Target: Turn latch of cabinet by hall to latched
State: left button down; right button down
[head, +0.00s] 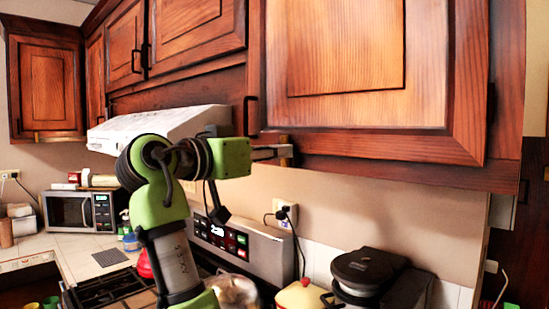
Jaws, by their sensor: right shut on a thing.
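The large wooden cabinet (466,125) on the right has its door closed, with a dark handle (250,115) at the door's left edge. A small brass-coloured latch (286,152) sits at the cabinet's lower edge, left of the door's middle. My right gripper (278,152) reaches it from the left, with its fingers shut on the latch. The fingers partly cover the latch, so I cannot tell its exact turn. My left gripper is not in view.
A white range hood (160,122) is behind my right arm. Below are a stove (110,290), an outlet (286,213) with plugged cords, and a black-lidded appliance (365,270). A microwave (75,211) stands at the far left. Open air lies below the cabinet's right part.

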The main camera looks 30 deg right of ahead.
aim_at(288, 101)
jog(key=shift+m, duration=0.4)
jog(key=c, duration=2.1)
grip_release()
jog(key=shift+d, duration=0.1)
notch_tip(288, 101, up, 10)
jog(key=shift+f, duration=0.1)
